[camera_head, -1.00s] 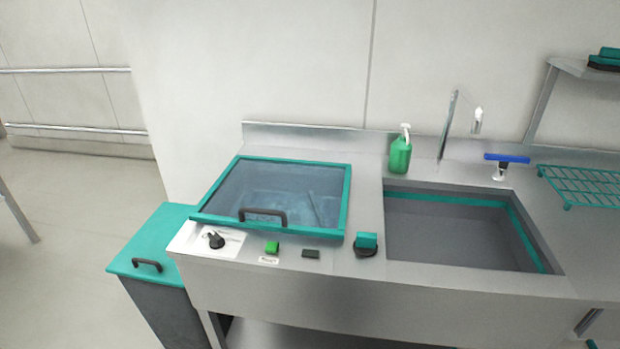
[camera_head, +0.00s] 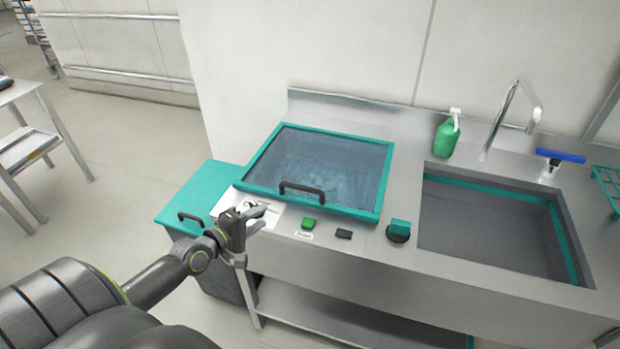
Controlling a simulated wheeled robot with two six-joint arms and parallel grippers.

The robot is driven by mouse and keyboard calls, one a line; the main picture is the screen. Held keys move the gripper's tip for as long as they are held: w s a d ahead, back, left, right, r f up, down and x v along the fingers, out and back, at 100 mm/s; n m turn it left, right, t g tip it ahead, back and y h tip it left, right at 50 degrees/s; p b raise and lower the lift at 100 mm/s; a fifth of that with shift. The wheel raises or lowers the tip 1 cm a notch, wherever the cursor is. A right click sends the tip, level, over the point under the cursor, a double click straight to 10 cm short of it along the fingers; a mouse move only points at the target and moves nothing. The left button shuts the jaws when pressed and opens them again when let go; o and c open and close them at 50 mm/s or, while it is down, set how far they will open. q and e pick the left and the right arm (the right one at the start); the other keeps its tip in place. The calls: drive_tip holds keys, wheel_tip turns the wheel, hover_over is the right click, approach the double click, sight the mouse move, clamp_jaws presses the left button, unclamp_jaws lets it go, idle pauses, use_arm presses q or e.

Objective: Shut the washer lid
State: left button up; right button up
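The washer lid (camera_head: 376,180) is a clear pane in a teal frame with a dark bar handle (camera_head: 302,191) at its front edge. It lies low over the washer basin, which shows through the pane. I cannot tell whether its front edge is flush with the counter or slightly raised. My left gripper (camera_head: 262,217) is in front of the lid's front left corner, over the control panel, apart from the handle. Its fingers look parted with nothing between them. It hides the black knob on the panel.
A green button (camera_head: 308,223), a dark switch (camera_head: 344,234) and a teal-topped knob (camera_head: 399,228) line the counter front. A sink (camera_head: 480,225), tap (camera_head: 512,105) and green soap bottle (camera_head: 446,138) stand right. A teal-topped bin (camera_head: 195,190) is left. Space above the lid is free.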

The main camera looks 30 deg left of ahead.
sight(301, 189)
use_arm(q)
drive_tip(key=shift+n+t+h, duration=0.3)
drive_tip(key=shift+h, duration=0.2)
drive_tip(key=r+x, duration=0.1)
drive_tip(key=x, duration=0.4)
drive_tip(key=r+b+x, duration=0.1)
drive_tip(key=x, duration=0.5)
drive_tip(key=d+r+x, duration=0.1)
drive_tip(key=x, duration=0.5)
drive_tip(key=shift+w+f+b, duration=0.1)
drive_tip(key=shift+w+b, duration=0.3)
drive_tip(key=shift+w, duration=0.05)
drive_tip(key=shift+c, duration=0.2)
clamp_jaws()
